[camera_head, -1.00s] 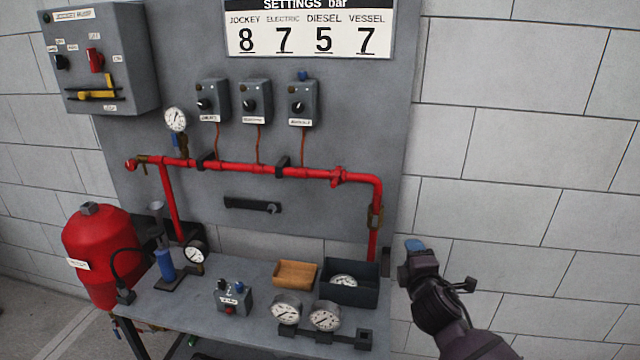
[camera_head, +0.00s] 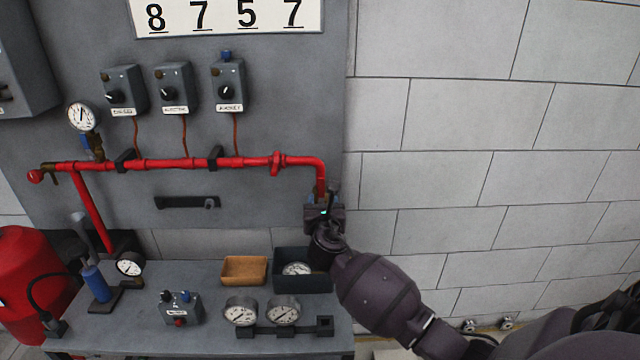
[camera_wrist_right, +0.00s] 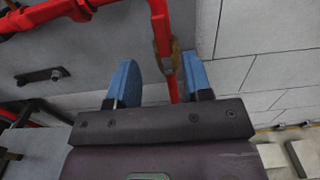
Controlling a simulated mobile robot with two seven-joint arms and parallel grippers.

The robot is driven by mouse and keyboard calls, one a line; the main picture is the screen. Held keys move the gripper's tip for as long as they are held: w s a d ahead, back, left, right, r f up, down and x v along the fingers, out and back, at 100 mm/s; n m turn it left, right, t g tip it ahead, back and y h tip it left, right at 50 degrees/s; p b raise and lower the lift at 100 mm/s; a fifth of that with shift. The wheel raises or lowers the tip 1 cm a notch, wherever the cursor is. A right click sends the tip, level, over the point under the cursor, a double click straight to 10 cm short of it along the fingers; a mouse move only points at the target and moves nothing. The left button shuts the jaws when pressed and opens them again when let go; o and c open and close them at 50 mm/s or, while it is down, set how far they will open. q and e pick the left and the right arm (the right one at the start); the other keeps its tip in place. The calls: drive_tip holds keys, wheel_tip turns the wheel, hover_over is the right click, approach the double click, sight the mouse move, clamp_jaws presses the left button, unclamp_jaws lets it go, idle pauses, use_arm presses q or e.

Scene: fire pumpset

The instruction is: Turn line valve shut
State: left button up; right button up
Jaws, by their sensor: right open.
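A red pipe (camera_head: 190,163) runs along the grey panel and bends down at its right end. A brass-coloured valve body (camera_wrist_right: 176,56) sits on this down-pipe in the right wrist view; in the head view my gripper mostly covers it. A red length (camera_wrist_right: 158,22) shows beside the brass; I cannot tell whether it is handle or pipe. My right gripper (camera_head: 323,208) is at the down-pipe. Its blue-padded fingers (camera_wrist_right: 162,82) are open, one on each side of the pipe in the picture, with gaps visible. My left gripper is out of view.
The bench (camera_head: 120,325) below holds an orange tray (camera_head: 244,270), a dark bin (camera_head: 290,258) with a gauge, and loose gauges (camera_head: 240,311). A black wrench-like tool (camera_head: 187,202) is on the panel. The block wall (camera_head: 450,130) at right is clear.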

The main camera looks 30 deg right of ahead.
sight(321, 184)
drive_tip(key=x, duration=0.9)
drive_tip(key=shift+d, duration=0.15)
clamp_jaws()
